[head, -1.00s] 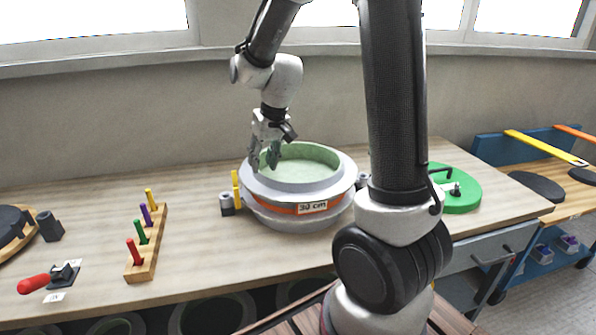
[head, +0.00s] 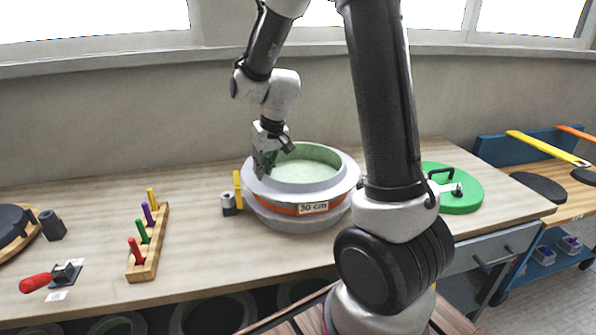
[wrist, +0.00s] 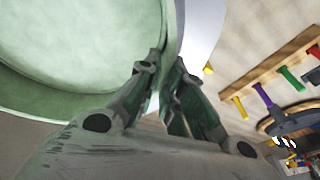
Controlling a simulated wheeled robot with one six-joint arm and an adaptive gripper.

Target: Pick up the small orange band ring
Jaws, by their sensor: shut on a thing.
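The orange band ring (head: 318,188) is a round grey mould ring with a pale green inside, an orange band around its side and a "30 cm" label (head: 313,208). It sits on the wooden bench, left of centre. My gripper (head: 265,168) is at its left rim, pointing down. In the wrist view, the ring's green inner wall (wrist: 85,45) fills the upper left. My gripper (wrist: 167,72) has its fingers on either side of the ring's wall there, shut on it. The fingers hide part of the rim.
A wooden peg rack (head: 150,245) with coloured handles stands left of the ring, and a red-handled tool (head: 36,282) lies further left. A grey clamp (head: 228,203) is close to the ring's left side. A green disc with a handle (head: 460,190) lies to the right.

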